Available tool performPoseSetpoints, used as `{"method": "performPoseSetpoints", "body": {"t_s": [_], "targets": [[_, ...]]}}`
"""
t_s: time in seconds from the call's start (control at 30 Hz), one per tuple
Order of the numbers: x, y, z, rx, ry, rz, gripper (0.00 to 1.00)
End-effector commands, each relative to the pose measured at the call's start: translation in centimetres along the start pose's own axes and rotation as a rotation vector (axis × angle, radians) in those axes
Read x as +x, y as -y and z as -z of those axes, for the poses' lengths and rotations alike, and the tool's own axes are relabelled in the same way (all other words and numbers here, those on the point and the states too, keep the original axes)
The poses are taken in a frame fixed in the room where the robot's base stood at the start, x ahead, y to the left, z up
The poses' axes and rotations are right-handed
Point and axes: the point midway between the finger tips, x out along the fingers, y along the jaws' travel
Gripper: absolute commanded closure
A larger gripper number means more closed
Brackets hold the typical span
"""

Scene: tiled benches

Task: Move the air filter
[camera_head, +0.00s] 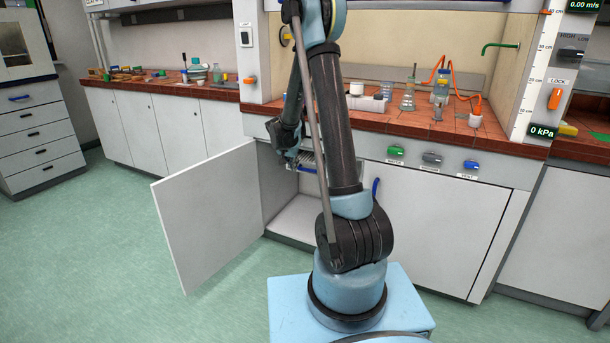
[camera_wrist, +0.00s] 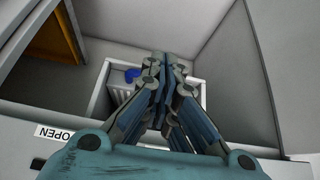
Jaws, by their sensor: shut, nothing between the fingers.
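The air filter (camera_wrist: 118,95) appears to be the white frame with grey slats and a blue part (camera_wrist: 131,76), inside the open cabinet. In the wrist view my gripper (camera_wrist: 162,62) is shut and empty, its fingers reaching over the filter and hiding its middle and right side. I cannot tell whether they touch it. In the head view, the filter (camera_head: 309,161) shows as a small slatted piece in the cabinet opening, just right of my gripper (camera_head: 291,156). My arm hides part of the opening.
The cabinet door (camera_head: 208,215) stands wide open to the left of the opening. The cabinet floor (camera_head: 298,218) looks bare where visible. Glassware (camera_head: 408,96) stands on the red-tiled bench (camera_head: 455,125) above. The green floor (camera_head: 110,250) is clear at left.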

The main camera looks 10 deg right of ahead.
Motion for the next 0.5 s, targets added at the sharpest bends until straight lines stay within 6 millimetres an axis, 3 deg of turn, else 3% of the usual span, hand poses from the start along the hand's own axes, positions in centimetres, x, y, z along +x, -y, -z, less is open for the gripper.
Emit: {"method": "performPoseSetpoints", "body": {"t_s": [0.13,0.5], "targets": [[1.2,0.5,0.1,0.014,-0.008,-0.002,1.0],[4.7,-0.6,0.9,0.031,-0.009,-0.01,1.0]]}}
